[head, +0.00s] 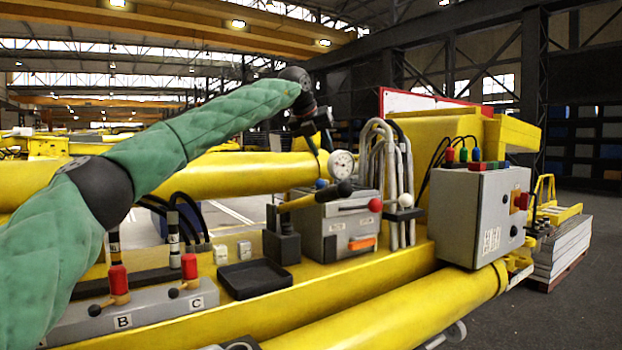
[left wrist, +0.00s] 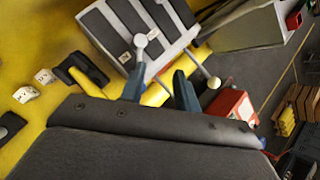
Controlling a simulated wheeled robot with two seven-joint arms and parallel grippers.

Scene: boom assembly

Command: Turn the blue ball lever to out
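The blue ball (head: 321,183) shows in the head view at the top left of a grey lever box (head: 338,222). A red ball lever (head: 375,205) sticks out at the box's right. A yellow lever with a black knob (head: 344,188) stands in front of the blue ball and hides its rod. My left gripper (head: 319,148) hangs above the box. In the left wrist view its two fingers (left wrist: 160,88) are apart, with a grey box and two pale-looking ball levers beyond them; I cannot tell which ball is blue there. My right gripper is not in view.
A pressure gauge (head: 341,163) and grey hoses (head: 391,170) stand close behind and right of the box. A grey control cabinet (head: 482,215) stands further right. A black tray (head: 254,279) and red-handled levers (head: 118,279) are at the left on the yellow beam.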

